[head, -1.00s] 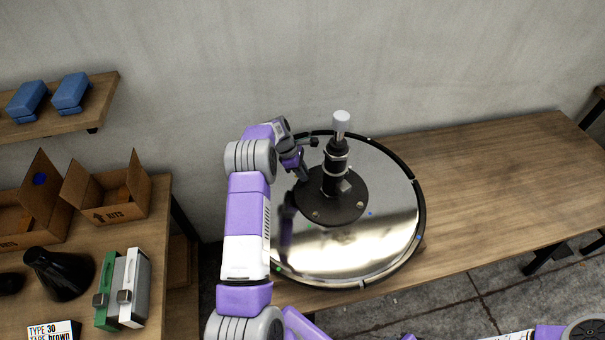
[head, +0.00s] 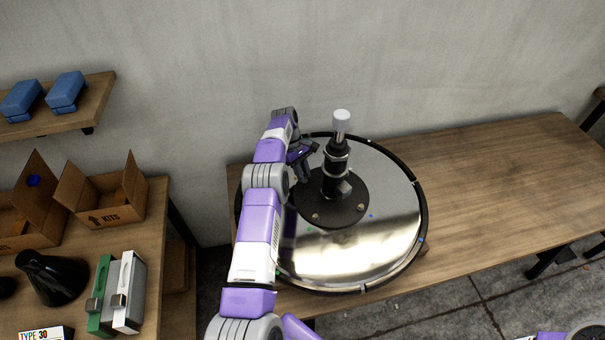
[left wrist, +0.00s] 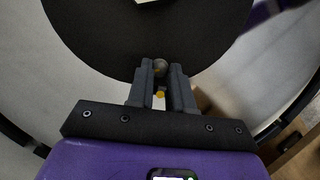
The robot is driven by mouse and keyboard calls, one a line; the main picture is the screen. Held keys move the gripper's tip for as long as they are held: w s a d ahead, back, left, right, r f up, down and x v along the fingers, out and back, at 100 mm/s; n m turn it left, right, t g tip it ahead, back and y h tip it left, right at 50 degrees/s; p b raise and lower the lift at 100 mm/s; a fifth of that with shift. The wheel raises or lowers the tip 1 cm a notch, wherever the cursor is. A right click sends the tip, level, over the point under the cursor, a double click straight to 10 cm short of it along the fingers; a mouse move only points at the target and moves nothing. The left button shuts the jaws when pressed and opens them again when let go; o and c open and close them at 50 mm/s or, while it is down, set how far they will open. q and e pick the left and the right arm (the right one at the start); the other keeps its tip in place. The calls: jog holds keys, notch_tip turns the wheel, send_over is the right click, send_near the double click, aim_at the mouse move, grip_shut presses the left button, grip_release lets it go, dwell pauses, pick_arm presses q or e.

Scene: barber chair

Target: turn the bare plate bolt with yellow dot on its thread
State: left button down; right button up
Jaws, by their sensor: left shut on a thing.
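A round mirror-like chair base (head: 375,250) with a black rim lies on the wooden table. A dark round plate (head: 350,212) with a post (head: 335,165) sits at its middle, and bolt heads show on the plate's near side. My left gripper (head: 300,178) is at the plate's left far edge. In the left wrist view my left gripper (left wrist: 161,82) is shut on a round bolt head (left wrist: 160,68) at the plate's rim. A yellow dot (left wrist: 160,94) shows just below it, between the fingers.
A side table at left holds open cardboard boxes (head: 105,205), a black cone-shaped thing (head: 52,278) and green and white cases (head: 125,290). A shelf with blue packs (head: 66,90) is above. The long table (head: 500,190) is bare at right.

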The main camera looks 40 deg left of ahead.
dwell(0.4)
pick_arm(q)
jog(key=c, duration=1)
grip_release()
notch_tip(320, 180, up, 10)
jog(key=shift+p, duration=1.1)
